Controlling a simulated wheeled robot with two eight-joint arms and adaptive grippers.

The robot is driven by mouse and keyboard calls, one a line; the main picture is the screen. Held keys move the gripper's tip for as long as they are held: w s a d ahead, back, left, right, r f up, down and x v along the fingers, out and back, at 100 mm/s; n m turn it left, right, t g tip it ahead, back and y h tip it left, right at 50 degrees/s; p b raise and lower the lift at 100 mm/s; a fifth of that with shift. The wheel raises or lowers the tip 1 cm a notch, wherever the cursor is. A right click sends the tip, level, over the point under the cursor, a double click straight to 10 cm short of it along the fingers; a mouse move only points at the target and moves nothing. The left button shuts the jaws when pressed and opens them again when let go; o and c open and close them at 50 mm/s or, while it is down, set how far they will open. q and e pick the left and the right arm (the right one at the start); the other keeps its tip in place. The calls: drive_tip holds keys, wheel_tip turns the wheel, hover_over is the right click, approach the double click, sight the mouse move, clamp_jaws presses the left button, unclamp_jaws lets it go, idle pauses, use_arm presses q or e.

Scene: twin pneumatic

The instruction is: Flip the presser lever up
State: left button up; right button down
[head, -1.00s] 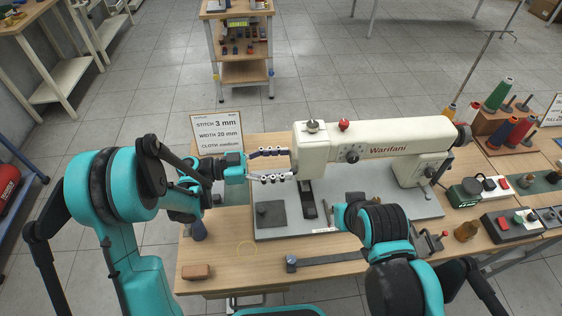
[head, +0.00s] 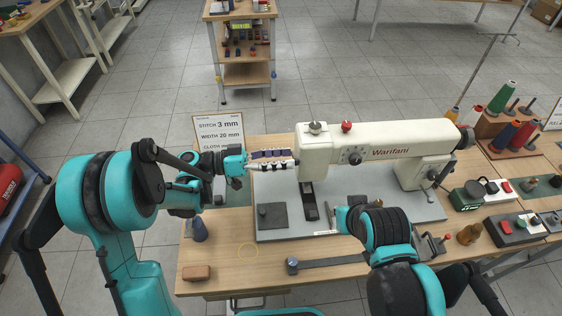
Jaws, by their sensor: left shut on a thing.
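The white sewing machine (head: 385,142) marked Warifani stands on a grey plate, its head end toward my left gripper. My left gripper (head: 294,160) reaches in from the left, with its fingers level and their tips at the left side of the machine's head. It is shut on the presser lever, which is too small and too covered by the fingers to make out, so its angle cannot be told. My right gripper (head: 340,217) is low over the front of the plate, mostly hidden by its own arm; its fingers cannot be made out.
A sign (head: 219,132) with stitch settings stands behind my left gripper. A dark square pad (head: 272,216) lies on the plate. Thread spools (head: 502,97) and switch boxes (head: 467,193) crowd the right.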

use_arm(q)
drive_tip(key=shift+w+d+n, duration=0.15)
drive_tip(key=shift+w+n, duration=0.2)
drive_tip(key=shift+n, duration=0.45)
drive_tip(key=shift+c, duration=0.2)
drive_tip(key=o, duration=1.8)
drive_tip(key=shift+w+d+f, duration=0.15)
drive_tip(key=shift+d, duration=0.05)
drive_tip(key=shift+o, duration=0.8)
drive_tip(key=shift+w+d+f, duration=0.1)
drive_tip(key=shift+w+d, duration=0.15)
drive_tip(key=shift+d, duration=0.05)
drive_tip(key=shift+s+a, duration=0.25)
drive_tip(key=shift+w+a, duration=0.1)
drive_tip(key=shift+a, duration=0.15)
drive_tip(key=a, duration=1.1)
drive_tip(key=shift+s+a, duration=0.25)
drive_tip(key=shift+a, duration=0.05)
